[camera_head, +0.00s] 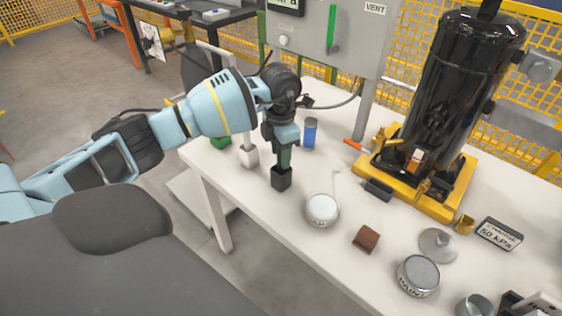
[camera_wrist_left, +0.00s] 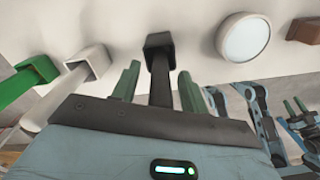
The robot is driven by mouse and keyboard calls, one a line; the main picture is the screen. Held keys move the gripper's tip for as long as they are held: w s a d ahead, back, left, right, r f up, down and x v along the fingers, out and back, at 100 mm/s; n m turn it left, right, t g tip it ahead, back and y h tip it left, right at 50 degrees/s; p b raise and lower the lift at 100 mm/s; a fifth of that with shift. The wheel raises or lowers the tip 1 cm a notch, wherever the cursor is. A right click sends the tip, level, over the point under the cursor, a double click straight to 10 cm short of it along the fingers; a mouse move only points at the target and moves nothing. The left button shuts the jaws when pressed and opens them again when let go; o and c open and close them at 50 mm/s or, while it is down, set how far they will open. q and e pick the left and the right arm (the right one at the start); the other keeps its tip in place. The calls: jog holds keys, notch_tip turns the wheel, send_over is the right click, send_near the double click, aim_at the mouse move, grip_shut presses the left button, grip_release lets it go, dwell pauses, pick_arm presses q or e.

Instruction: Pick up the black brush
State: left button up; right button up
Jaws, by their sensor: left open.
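The black brush (camera_head: 281,180) stands on the white table, its dark square block end down. In the left wrist view the black brush (camera_wrist_left: 159,62) shows its block end and a dark handle running back between my fingers. My left gripper (camera_head: 284,150) points down over it. In the left wrist view my left gripper (camera_wrist_left: 158,86) has its two green fingers apart, one on each side of the handle, with gaps visible. What looks like my right gripper (camera_wrist_left: 296,106) shows small at the right edge of that view; its opening is unclear.
A white brush (camera_head: 249,156) and a green brush (camera_head: 220,143) stand left of the black one. A blue can (camera_head: 310,134) stands behind, a white-lidded tin (camera_head: 322,209) and brown block (camera_head: 366,239) to the right. A black compressor (camera_head: 452,95) stands on a yellow base.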

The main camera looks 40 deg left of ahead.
pick_arm(q)
grip_shut()
jog(key=shift+r, duration=0.1)
